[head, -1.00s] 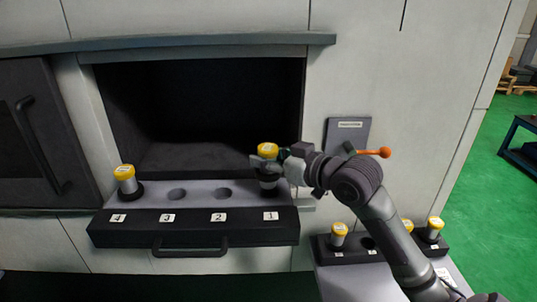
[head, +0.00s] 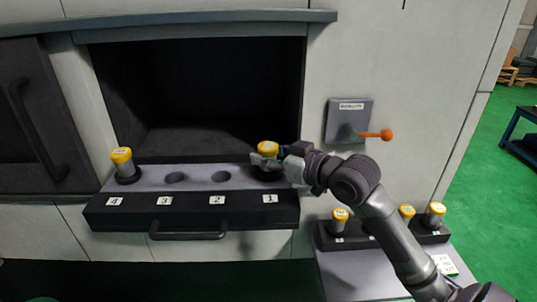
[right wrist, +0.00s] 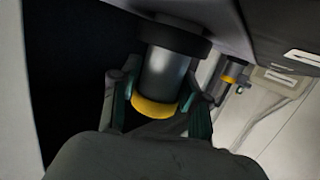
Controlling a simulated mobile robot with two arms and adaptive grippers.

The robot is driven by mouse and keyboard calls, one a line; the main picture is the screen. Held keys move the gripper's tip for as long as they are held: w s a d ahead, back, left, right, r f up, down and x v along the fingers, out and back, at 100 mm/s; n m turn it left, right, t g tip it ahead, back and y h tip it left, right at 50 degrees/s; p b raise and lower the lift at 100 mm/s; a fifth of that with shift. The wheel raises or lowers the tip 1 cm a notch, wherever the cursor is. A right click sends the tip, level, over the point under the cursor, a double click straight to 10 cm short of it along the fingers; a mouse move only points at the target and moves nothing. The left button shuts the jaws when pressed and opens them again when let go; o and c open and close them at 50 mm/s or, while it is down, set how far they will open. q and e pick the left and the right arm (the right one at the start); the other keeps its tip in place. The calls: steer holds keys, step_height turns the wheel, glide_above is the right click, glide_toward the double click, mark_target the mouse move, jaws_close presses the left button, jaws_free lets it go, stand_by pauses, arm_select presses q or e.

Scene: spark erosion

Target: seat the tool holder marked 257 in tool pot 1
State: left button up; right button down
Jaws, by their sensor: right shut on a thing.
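A tool holder with a yellow cap (head: 268,147) and grey body stands upright at tool pot 1, behind the label 1 (head: 270,198). My right gripper (head: 265,161) is shut around its body below the cap. In the right wrist view the same holder (right wrist: 165,72) shows its yellow band between the fingers and its black collar above. The collar is close to the drawer's surface; I cannot tell whether it is fully down. The marking on the cap is too small to read. My left gripper is not in view.
The drawer (head: 190,218) has empty pots 2 (head: 221,176) and 3 (head: 175,178). Another yellow-capped holder (head: 122,165) stands in pot 4. A rack (head: 328,240) at the lower right holds several holders. An orange-knobbed lever (head: 365,135) sticks out of the wall above my right arm.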

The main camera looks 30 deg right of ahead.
steer(key=shift+f, duration=0.3)
steer(key=shift+c, duration=2.4)
jaws_free()
steer(key=shift+f, duration=0.1)
steer(key=shift+s, duration=0.15)
steer(key=v, duration=0.7)
step_height(320, 180, up, 7)
steer(key=p, duration=0.7)
steer(key=shift+s, duration=0.1)
